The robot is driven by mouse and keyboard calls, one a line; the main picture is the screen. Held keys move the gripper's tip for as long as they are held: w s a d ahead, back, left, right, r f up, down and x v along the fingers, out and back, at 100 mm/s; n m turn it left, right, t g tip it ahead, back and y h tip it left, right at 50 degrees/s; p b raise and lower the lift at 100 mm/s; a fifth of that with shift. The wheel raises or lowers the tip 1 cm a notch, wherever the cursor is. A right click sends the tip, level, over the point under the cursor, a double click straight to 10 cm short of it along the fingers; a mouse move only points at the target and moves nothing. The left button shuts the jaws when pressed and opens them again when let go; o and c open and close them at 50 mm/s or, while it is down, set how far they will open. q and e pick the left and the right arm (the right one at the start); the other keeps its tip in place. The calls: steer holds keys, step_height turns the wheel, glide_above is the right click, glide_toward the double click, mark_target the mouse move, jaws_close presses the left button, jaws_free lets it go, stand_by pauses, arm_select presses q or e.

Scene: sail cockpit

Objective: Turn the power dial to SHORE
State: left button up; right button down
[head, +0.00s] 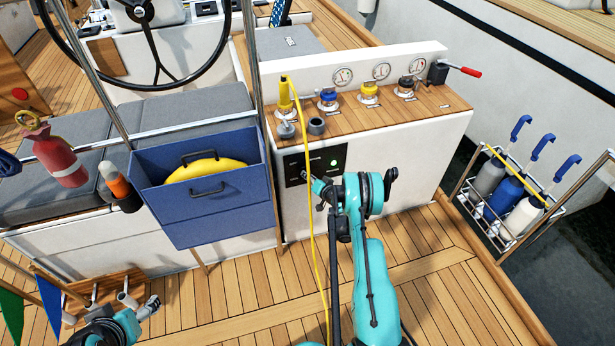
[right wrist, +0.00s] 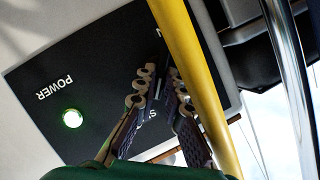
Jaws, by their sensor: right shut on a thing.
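The black power panel (head: 296,168) is on the white console's front face, with a lit green lamp (head: 334,162). In the right wrist view the panel (right wrist: 95,75) shows upside down, with POWER beside the lamp (right wrist: 72,118). My right gripper (head: 321,187) is at the panel's lower edge in the head view. In the right wrist view its fingers (right wrist: 167,78) are closed on a small dark part, the power dial, mostly hidden between them. Other lettering is partly covered, so the dial's setting cannot be read. My left gripper (head: 147,308) is low at the left, its jaws unclear.
A yellow cable (head: 307,140) hangs down the console front, and crosses close beside my fingers in the right wrist view (right wrist: 190,60). A blue box (head: 210,205) stands left of the panel. Valves and gauges (head: 370,92) line the console top. A bottle rack (head: 515,205) hangs right.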

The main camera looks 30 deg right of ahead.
steer(key=c, duration=1.6)
jaws_free()
steer(key=shift+f, duration=0.1)
step_height(320, 180, up, 10)
steer(key=shift+r, duration=0.1)
